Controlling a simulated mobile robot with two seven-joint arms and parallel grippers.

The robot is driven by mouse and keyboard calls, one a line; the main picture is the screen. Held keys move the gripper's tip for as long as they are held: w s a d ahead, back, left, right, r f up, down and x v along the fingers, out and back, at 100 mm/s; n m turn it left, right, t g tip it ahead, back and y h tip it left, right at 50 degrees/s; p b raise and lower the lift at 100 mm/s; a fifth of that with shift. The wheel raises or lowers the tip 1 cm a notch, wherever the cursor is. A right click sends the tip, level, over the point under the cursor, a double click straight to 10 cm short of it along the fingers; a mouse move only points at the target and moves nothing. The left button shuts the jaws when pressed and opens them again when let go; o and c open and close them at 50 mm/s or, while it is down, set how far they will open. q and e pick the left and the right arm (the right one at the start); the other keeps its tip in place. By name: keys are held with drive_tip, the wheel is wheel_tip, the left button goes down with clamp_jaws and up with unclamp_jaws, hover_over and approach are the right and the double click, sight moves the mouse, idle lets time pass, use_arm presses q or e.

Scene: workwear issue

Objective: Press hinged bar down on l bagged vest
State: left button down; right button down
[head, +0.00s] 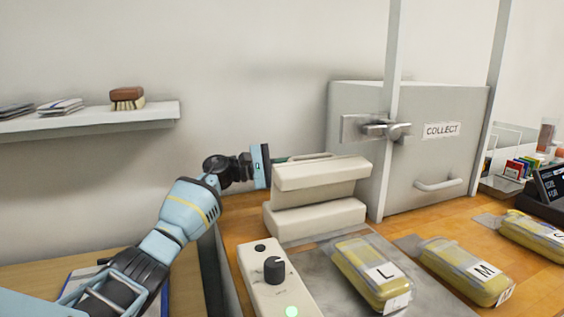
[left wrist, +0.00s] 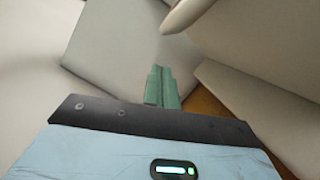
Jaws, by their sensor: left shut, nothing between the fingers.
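The cream sealer has a raised hinged bar (head: 322,174) above its lower base (head: 316,219), with a gap between them. The bagged vest marked L (head: 368,272) lies on a grey plate in front of the base. My left gripper (head: 287,159) is at the left end of the bar, its green fingers partly hidden behind the bar's top. In the left wrist view the fingers (left wrist: 162,87) are shut and empty, with cream surfaces close by on the right. I cannot tell whether they touch the bar. My right gripper is not in view.
A control box with a black knob (head: 274,270) and a lit green button stands in front of the sealer. Bagged vests M (head: 462,270) and S (head: 536,233) lie to the right. A grey COLLECT locker (head: 440,165) stands behind. A shelf (head: 90,122) holds a brush.

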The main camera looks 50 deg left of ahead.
use_arm(q)
drive_tip(key=shift+s+d+r+p, duration=0.2)
drive_tip(key=shift+s+d+r, duration=0.1)
drive_tip(key=shift+d, duration=0.35)
drive_tip(key=shift+s+d+r+p, duration=0.2)
drive_tip(key=shift+s+d+r, duration=0.1)
drive_tip(key=shift+d, duration=0.3)
